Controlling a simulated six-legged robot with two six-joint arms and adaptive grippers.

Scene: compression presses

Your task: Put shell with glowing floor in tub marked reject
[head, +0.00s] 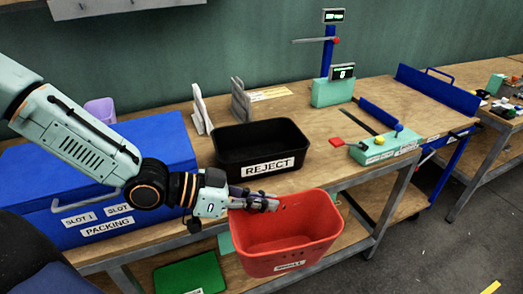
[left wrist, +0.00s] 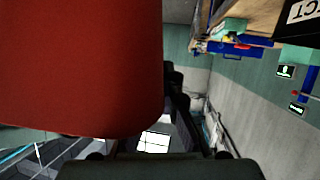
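The black tub marked REJECT (head: 268,167) stands upright on the bench, and its floor looks dark and empty. My left gripper (head: 270,203) is in front of it, over the left part of a red tub (head: 292,262). Whether its fingers are open or shut is unclear. A large red surface (left wrist: 80,65) fills the upper left of the left wrist view, close to the camera. I cannot make out any shell with a glowing floor in these views. My right gripper is not in view.
The blue packing box (head: 160,150) stands left on the bench (head: 300,182). White and grey upright racks (head: 240,100) stand behind the reject tub. To the right are a press with a blue post (head: 328,92) and a teal control box (head: 384,149). A green panel (head: 190,273) lies below.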

